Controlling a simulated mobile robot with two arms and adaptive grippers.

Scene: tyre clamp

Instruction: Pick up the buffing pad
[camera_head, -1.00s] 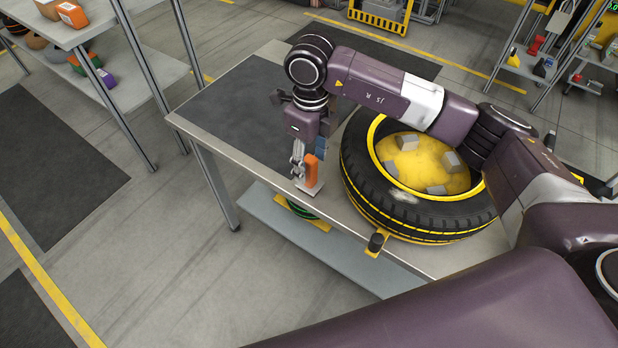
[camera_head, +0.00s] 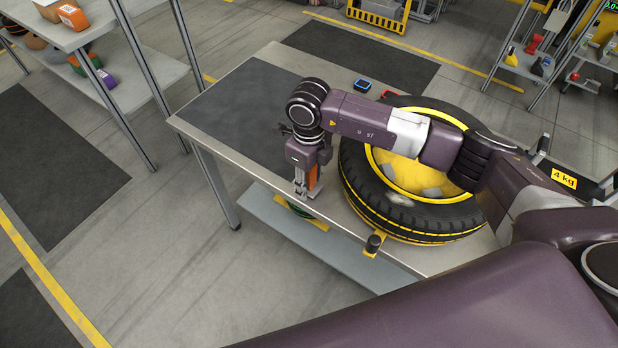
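The buffing pad shows as an orange block-like part (camera_head: 313,177) near the front edge of the table, left of the tyre. My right gripper (camera_head: 303,188) points down right at it, with its fingers low over the table top. The fingers and the arm hide most of the pad. I cannot tell whether the fingers are closed on it or only beside it. My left gripper is not in view.
A black tyre (camera_head: 402,216) with a yellow rim lies on the table, close right of the gripper. A small blue object (camera_head: 362,85) lies behind it. A dark mat (camera_head: 245,112) covers the table's left part, which is clear. A yellow bracket with a black knob (camera_head: 374,243) sits at the front edge.

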